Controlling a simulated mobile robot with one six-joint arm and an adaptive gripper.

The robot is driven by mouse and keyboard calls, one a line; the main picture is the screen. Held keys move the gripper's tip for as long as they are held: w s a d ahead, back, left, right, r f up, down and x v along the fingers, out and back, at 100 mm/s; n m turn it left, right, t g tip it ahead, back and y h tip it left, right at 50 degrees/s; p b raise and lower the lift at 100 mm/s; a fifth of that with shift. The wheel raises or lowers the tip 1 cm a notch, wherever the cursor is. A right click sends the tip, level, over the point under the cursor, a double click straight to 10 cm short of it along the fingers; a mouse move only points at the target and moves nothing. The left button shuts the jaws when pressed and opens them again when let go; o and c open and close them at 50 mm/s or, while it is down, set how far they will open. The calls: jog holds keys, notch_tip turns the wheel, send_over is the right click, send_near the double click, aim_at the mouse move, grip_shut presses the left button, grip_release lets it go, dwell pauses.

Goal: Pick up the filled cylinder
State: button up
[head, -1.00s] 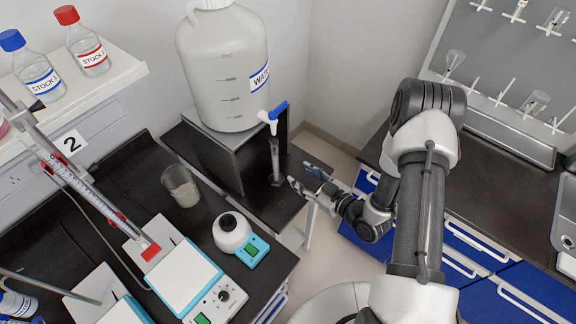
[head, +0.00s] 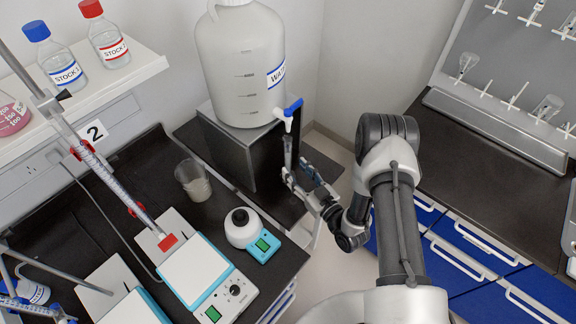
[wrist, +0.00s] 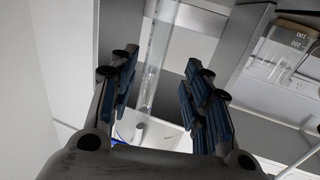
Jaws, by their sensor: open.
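The cylinder (head: 288,150) is clear, narrow and upright under the tap of the water carboy. In the wrist view the cylinder (wrist: 157,55) stands between and beyond the two blue-padded fingers. My gripper (head: 303,177) is open at the cylinder's lower part in the head view, with one finger overlapping its base. The gripper (wrist: 161,88) also shows open in the wrist view, with clear gaps on both sides. I cannot tell how full the cylinder is.
The white water carboy (head: 243,70) with its blue-handled tap (head: 290,109) stands on a dark block (head: 233,150) above and behind the cylinder. A beaker (head: 193,181) and a white flask-shaped device (head: 242,228) are on the bench to the left.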

aim_at(290, 161)
jog(key=shift+d+b+x, duration=0.25)
jog(key=shift+b+x, duration=0.1)
jog(key=shift+x, duration=2.7)
jog(key=shift+w+r, duration=0.15)
jog(key=shift+w, duration=0.05)
grip_shut()
